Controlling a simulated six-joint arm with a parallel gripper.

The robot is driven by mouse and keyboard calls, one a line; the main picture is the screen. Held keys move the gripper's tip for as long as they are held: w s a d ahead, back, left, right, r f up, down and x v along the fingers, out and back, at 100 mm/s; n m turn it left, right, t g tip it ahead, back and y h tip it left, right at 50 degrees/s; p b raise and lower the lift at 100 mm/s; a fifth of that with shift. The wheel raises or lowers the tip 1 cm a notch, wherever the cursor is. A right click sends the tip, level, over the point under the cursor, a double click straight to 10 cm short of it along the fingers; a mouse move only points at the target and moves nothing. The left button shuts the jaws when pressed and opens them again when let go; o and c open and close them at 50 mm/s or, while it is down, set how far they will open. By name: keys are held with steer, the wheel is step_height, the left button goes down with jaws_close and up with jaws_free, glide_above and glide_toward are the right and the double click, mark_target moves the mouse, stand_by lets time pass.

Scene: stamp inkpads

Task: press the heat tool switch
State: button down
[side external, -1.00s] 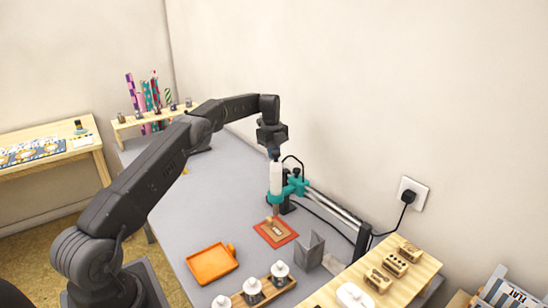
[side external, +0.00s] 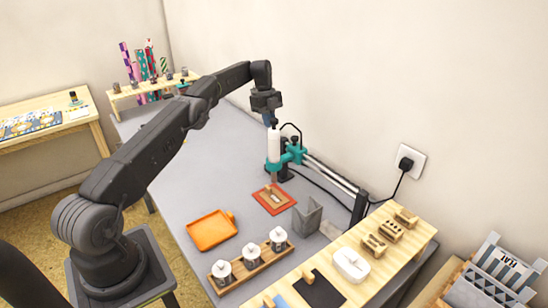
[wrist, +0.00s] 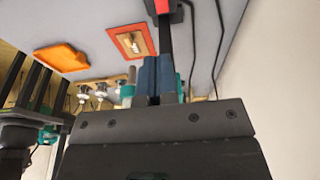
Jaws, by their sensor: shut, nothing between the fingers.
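The heat tool (side external: 273,147) has an upright white body held by a teal clamp (side external: 293,152) on a metal stand. Its lower end is above a tan piece on a red mat (side external: 285,204). My gripper (side external: 270,121) is directly above the tool's dark top, with its fingertips close to it; I cannot tell whether they touch. In the wrist view my gripper's dark blue fingers (wrist: 160,77) are together with nothing between them. I cannot make out the switch itself, which may be hidden by the fingers. Teal parts show around the fingers in the wrist view.
An orange tray (side external: 211,230) lies on the grey table. Several white-topped bottles stand in a wooden rack (side external: 261,264). A grey angled holder (side external: 307,218) stands near the stand. A black cable runs to the wall plug (side external: 406,163). Table left of the tool is clear.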

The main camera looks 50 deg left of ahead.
steer(key=x, duration=1.3)
steer(key=shift+d+f, duration=0.1)
steer(key=shift+f, duration=0.3)
